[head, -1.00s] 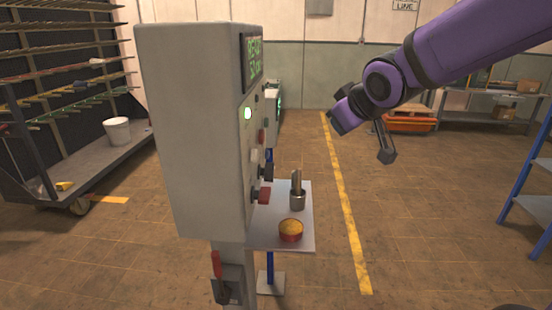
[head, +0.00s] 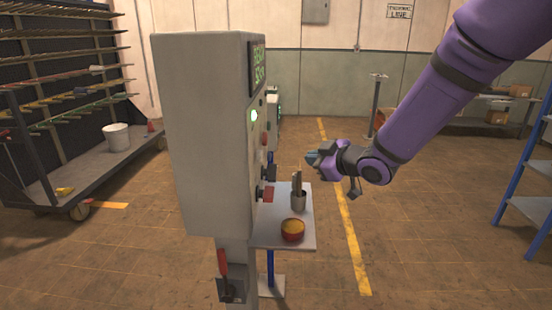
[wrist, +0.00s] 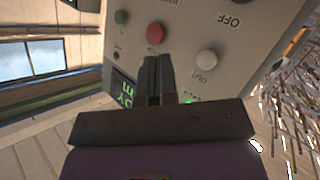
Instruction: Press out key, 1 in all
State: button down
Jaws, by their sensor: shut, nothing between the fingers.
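The control cabinet (head: 205,135) is a tall pale grey box, and its button panel faces right, seen at a steep angle in the head view. In the wrist view the panel (wrist: 240,40) appears upside down. The out key is a round whitish button (wrist: 206,58) with the label OUT beside it. My gripper (wrist: 158,62) is shut and empty, its fingertips over the panel just below the red button (wrist: 155,32) in the picture and left of the out key. In the head view my gripper (head: 311,158) is right of the panel, apart from it.
A small shelf (head: 268,236) below the panel holds a metal cup (head: 298,202) with upright pieces and a red bowl (head: 292,231) of yellow stuff. A red-handled lever (head: 223,262) is on the cabinet's post.

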aim_at(260, 156)
jog(key=shift+f, duration=0.15)
dwell(0.3)
jog(key=a, duration=0.8)
jog(key=shift+w+a, duration=0.15)
jog(key=shift+a, duration=0.25)
jog(key=shift+a, duration=0.15)
dwell(1.7)
jog(key=shift+a, duration=0.3)
